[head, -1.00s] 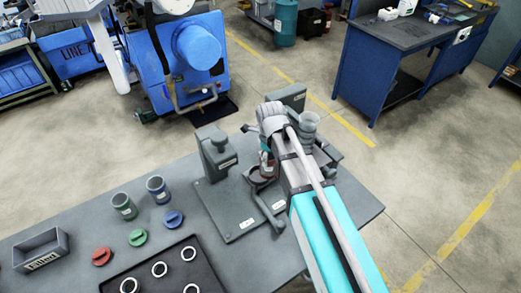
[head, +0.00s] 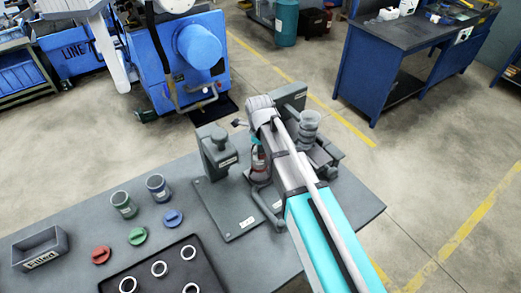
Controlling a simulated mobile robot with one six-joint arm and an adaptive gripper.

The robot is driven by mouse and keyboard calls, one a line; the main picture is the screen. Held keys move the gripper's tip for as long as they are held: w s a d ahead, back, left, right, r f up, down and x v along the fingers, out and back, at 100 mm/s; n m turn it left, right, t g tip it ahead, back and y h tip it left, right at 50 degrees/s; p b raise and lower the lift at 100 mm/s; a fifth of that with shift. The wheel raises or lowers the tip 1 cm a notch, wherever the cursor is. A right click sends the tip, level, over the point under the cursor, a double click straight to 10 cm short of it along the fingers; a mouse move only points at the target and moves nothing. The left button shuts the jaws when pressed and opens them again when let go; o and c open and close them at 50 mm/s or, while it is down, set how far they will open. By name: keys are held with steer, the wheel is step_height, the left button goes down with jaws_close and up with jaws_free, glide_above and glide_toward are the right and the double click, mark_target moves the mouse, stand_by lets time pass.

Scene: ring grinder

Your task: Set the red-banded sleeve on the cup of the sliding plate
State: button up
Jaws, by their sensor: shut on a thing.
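I cannot tell whether the sleeve touches the cup.
A grey post unit (head: 217,150) stands close left on the base plate (head: 228,215). Green-banded (head: 123,205) and blue-banded (head: 158,188) cups, several lids, a ring tray (head: 205,262) and a "Filled" bin (head: 40,248) stand left.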

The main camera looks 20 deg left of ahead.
steer(key=shift+f+b, duration=2.2)
steer(key=shift+f, duration=0.2)
steer(key=shift+f, duration=0.1)
stand_by(0.5)
steer(key=o, duration=1.1)
step_height(320, 180, up, 7)
steer(key=p, duration=0.6)
steer(key=shift+p, duration=0.4)
stand_by(0.4)
stand_by(0.6)
